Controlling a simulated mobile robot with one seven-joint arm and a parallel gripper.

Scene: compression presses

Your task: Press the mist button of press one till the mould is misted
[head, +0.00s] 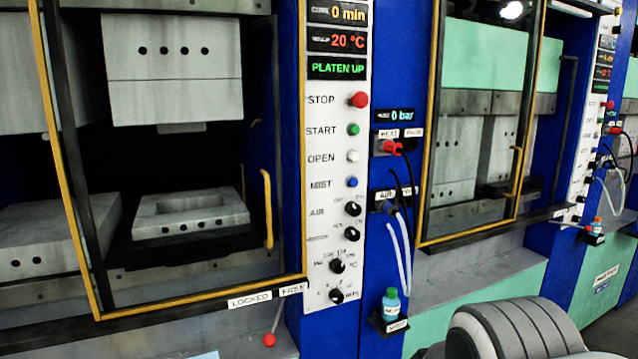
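The blue mist button (352,182) sits on the white control panel (322,120) of the nearer press, beside the label MIST. Above it are the white open button (352,156), the green start button (353,130) and the red stop button (358,100). The lower mould half (190,213), with a rectangular cavity, lies in the press below the upper half (172,65), with a gap between them. The displays read 0 min, 20 °C and PLATEN UP. My gripper is not in view. A grey ribbed rounded part, likely of my arm, shows at the bottom right.
A yellow-edged door frame (200,302) borders the press opening, with a yellow handle (268,208). A red-knobbed lever (269,339) stands below it. A bottle (391,303) sits on a small shelf right of the panel, under hanging hoses. Another press (480,130) stands to the right.

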